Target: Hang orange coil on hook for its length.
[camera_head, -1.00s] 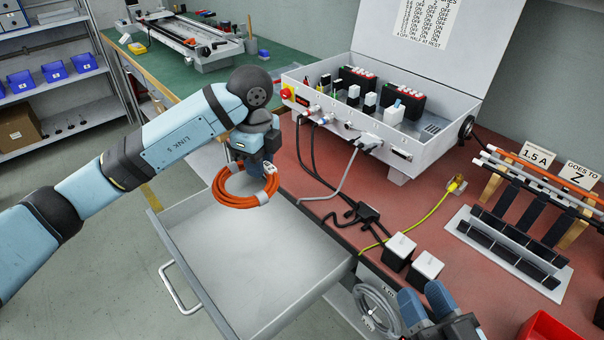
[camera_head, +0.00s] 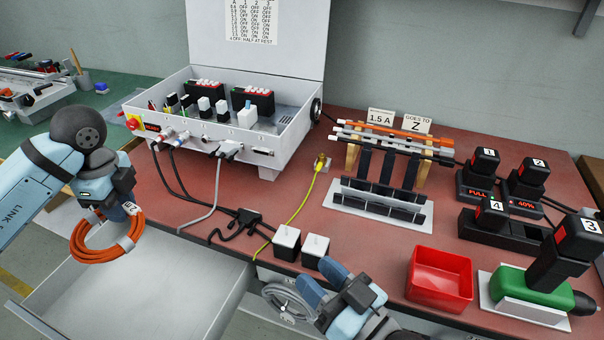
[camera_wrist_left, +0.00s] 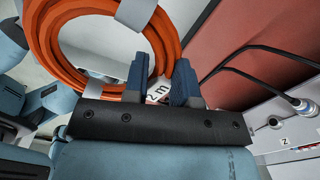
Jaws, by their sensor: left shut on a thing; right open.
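My left gripper (camera_head: 126,207) is shut on the orange coil (camera_head: 82,252) at its tag end. The coil hangs below it over the open drawer, at the left of the head view. In the left wrist view the coil (camera_wrist_left: 62,72) loops beyond the fingers (camera_wrist_left: 163,85), and a white tag reading "2 m" (camera_wrist_left: 157,93) sits between them. My right gripper (camera_head: 326,284) is open at the bench's front edge, beside a grey coil (camera_head: 286,304) hanging there and partly covering it. No hook for the orange coil is clearly visible.
An open grey drawer (camera_head: 150,285) juts out below the left gripper. On the red bench stand a control box (camera_head: 215,145), two white blocks (camera_head: 287,240), a red bin (camera_head: 440,280), a rod rack (camera_head: 380,205) and battery chargers (camera_head: 500,232). Cables lie near the front edge.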

